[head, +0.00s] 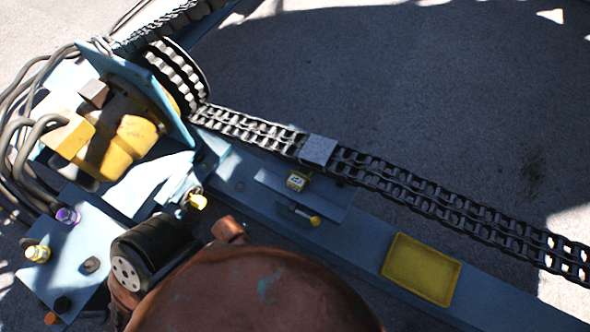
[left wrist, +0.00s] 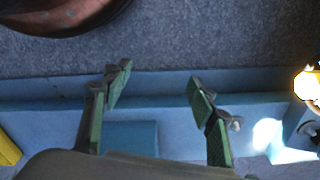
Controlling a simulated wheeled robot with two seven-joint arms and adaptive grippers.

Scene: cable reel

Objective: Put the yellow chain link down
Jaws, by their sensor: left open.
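No yellow link shows in that view. My right gripper is in neither view.
A black double chain (head: 410,190) runs from the sprocket (head: 178,75) to the right, with a grey block (head: 318,150) on it. An empty-looking yellow tray (head: 421,268) lies on the blue beam (head: 490,292). A yellow machine part (head: 130,138) and cables stand left.

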